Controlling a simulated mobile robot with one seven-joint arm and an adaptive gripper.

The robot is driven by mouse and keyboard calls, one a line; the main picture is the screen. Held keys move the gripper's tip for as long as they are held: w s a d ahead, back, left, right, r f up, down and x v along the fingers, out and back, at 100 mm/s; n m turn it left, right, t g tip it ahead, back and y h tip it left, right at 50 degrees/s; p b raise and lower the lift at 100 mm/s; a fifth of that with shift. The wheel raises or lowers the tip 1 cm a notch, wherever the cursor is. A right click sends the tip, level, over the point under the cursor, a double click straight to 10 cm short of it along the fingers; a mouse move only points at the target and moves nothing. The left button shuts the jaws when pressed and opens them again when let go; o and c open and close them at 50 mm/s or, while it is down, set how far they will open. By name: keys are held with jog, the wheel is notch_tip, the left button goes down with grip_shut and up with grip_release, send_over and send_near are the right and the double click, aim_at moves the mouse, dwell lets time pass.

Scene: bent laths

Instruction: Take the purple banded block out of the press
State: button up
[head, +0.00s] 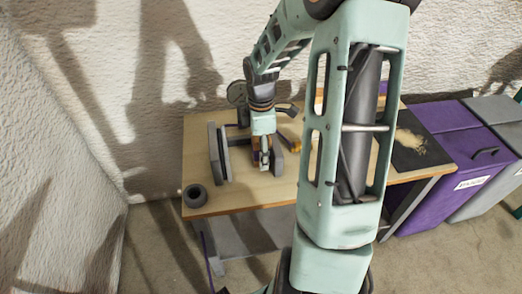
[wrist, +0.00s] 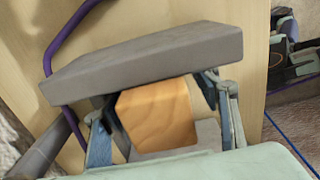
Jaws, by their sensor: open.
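A wooden block (wrist: 158,115) with a plain orange-brown face shows in the wrist view, beside a thick grey jaw (wrist: 150,62) of the press. No purple band can be made out on it there. My gripper (wrist: 162,108) is open, with one finger on the left of the block and one on the right; whether they touch it I cannot tell. In the head view my gripper (head: 264,160) reaches down between the press's grey upright plates (head: 218,152), and the block is mostly hidden behind it.
The press stands on a wooden table (head: 245,194). A dark ring (head: 195,196) lies near the front left corner. A dark mat with sawdust (head: 412,145) is at the right, beside a purple bin (head: 450,165) and a grey bin. A purple tube (wrist: 62,40) runs past the press jaw.

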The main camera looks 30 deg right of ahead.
jog(key=c, duration=1.4)
jog(key=shift+w+a, duration=0.25)
jog(key=shift+a, duration=0.6)
jog(key=shift+w+a, duration=0.25)
jog(key=shift+a, duration=0.6)
jog(key=o, duration=1.4)
jog(key=shift+c, duration=0.2)
jog(key=shift+r, duration=0.15)
notch_tip(320, 180, up, 12)
jog(key=shift+d, duration=0.1)
